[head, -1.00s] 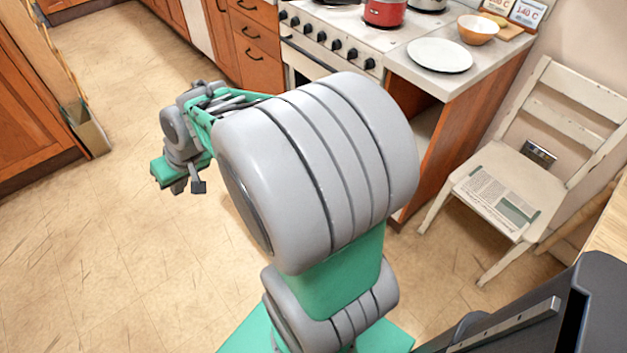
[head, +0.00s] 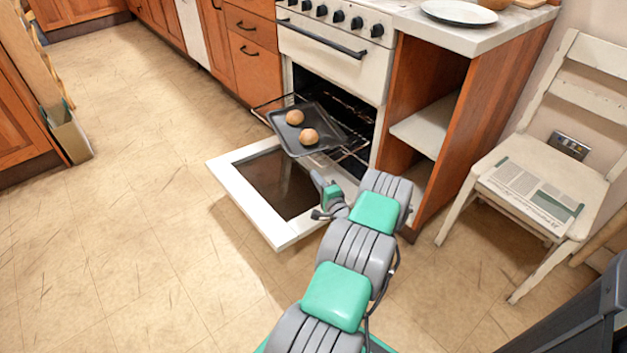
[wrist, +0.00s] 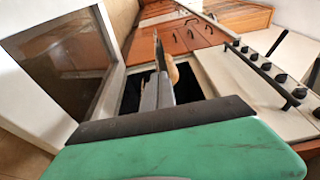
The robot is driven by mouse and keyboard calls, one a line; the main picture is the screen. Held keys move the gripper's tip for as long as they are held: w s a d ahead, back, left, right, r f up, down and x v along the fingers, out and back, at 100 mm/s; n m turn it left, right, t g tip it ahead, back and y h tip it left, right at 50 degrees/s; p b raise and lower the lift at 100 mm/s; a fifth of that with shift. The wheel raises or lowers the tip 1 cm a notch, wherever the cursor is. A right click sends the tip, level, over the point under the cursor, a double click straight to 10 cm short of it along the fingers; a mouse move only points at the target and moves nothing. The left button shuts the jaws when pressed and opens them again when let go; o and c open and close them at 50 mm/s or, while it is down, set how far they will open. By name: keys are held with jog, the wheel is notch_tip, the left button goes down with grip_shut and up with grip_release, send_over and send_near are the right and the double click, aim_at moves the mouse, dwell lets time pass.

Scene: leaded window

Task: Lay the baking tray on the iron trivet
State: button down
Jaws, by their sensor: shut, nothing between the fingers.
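The dark baking tray (head: 288,132) lies on the pulled-out oven rack (head: 266,103), above the lowered oven door. Two round brown buns (head: 309,136) sit on it. My gripper (head: 316,178) is just in front of the tray's near edge, shut and empty. In the wrist view my fingers (wrist: 158,92) are together, pointing at the tray (wrist: 156,48), seen nearly edge-on with a bun (wrist: 172,70) beside it. I cannot tell whether the fingertips touch the tray. The iron trivet is not recognisable in either view.
The open oven door (head: 236,172) reaches out low over the floor. A counter with open shelves (head: 425,125) and a white plate (head: 460,12) stands right of the oven. A white chair (head: 545,185) holding a newspaper is farther right.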

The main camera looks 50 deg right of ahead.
aim_at(296, 160)
jog(key=b+x, duration=0.2)
jog(key=x, duration=0.5)
jog(key=shift+w, duration=0.35)
jog(key=shift+w+a+b, duration=0.2)
jog(key=shift+w+a, duration=0.05)
jog(key=shift+w, duration=0.65)
jog(key=shift+w+a+b, duration=0.15)
jog(key=shift+w+a, duration=0.15)
jog(key=shift+w, duration=0.65)
